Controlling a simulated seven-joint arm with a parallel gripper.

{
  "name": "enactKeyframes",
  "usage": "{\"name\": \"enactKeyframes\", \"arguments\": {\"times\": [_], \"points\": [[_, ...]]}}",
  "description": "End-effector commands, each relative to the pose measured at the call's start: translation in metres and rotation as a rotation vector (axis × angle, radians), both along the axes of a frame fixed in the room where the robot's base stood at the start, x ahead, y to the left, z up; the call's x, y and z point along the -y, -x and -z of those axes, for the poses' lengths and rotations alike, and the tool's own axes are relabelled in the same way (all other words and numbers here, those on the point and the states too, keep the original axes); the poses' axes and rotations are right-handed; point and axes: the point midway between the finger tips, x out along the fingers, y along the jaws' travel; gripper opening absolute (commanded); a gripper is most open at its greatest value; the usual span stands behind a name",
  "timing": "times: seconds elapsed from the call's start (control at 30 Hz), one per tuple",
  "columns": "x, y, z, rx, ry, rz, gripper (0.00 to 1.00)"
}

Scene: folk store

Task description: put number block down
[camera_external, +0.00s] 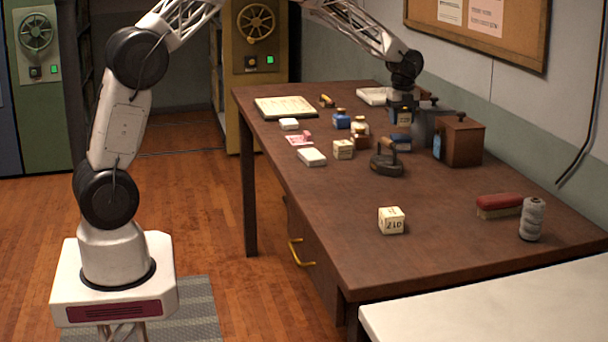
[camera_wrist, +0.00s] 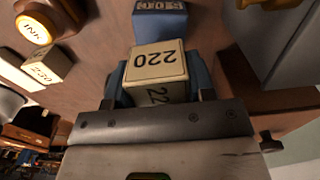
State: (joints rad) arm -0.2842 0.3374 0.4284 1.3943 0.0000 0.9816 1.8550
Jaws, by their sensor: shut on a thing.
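A cream number block marked 220 (camera_wrist: 157,62) sits between the blue pads of my gripper (camera_wrist: 158,88) in the wrist view. My gripper (camera_external: 401,108) is shut on it above the far part of the table; the block is small and partly hidden there in the external view. A dark blue block with a number label (camera_wrist: 160,20) lies just beyond the held block in the wrist view. It also shows below my gripper in the external view (camera_external: 401,145). Whether the held block touches anything beneath is unclear.
A cream block marked 210 (camera_external: 391,221) stands near the front of the brown table (camera_external: 460,260). Another cream block (camera_external: 343,149), an iron (camera_external: 387,160), ink bottles (camera_external: 341,120) and a brown box (camera_external: 461,142) crowd the area around my gripper. The table's middle right is clear.

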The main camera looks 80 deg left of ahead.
Motion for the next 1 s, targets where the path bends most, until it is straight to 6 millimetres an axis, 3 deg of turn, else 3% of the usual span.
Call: {"name": "enactKeyframes", "arguments": {"times": [0.43, 0.97, 1.0], "points": [[0.0, 0.0, 0.032, 0.0, 0.0, 0.0, 0.26], [0.0, 0.0, 0.038, 0.0, 0.0, 0.0, 0.26], [0.0, 0.0, 0.038, 0.001, 0.0, 0.0, 0.56]]}}
